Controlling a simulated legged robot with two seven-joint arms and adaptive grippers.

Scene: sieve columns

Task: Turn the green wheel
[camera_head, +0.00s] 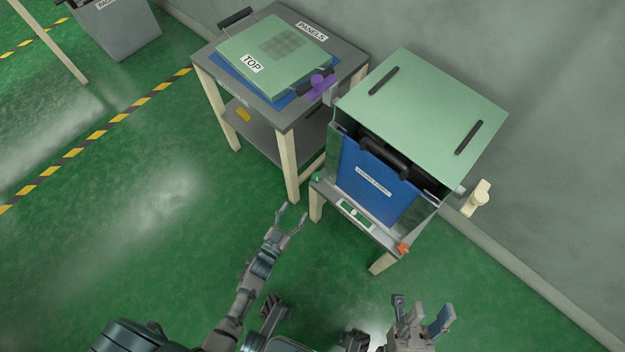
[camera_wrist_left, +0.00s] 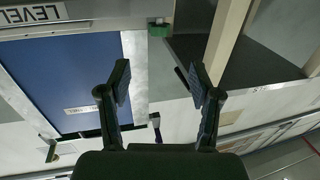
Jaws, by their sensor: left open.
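The small green wheel (camera_head: 318,178) sits at the left front corner of the green-topped cabinet (camera_head: 425,100). In the left wrist view the green wheel (camera_wrist_left: 158,30) shows near the top, beyond the gap between the fingers. My left gripper (camera_head: 292,213) is open and empty, below and left of the wheel in the head view and apart from it. Its spread fingers also show in the left wrist view (camera_wrist_left: 158,82). My right gripper (camera_head: 422,308) has its fingers apart and empty, at the bottom right of the head view.
The cabinet has a blue front panel (camera_head: 372,183), an orange knob (camera_head: 403,249) at its right corner and a cream handle (camera_head: 478,198) on its right side. A table (camera_head: 345,62) with stacked panels and a purple part (camera_head: 318,83) stands left of it.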

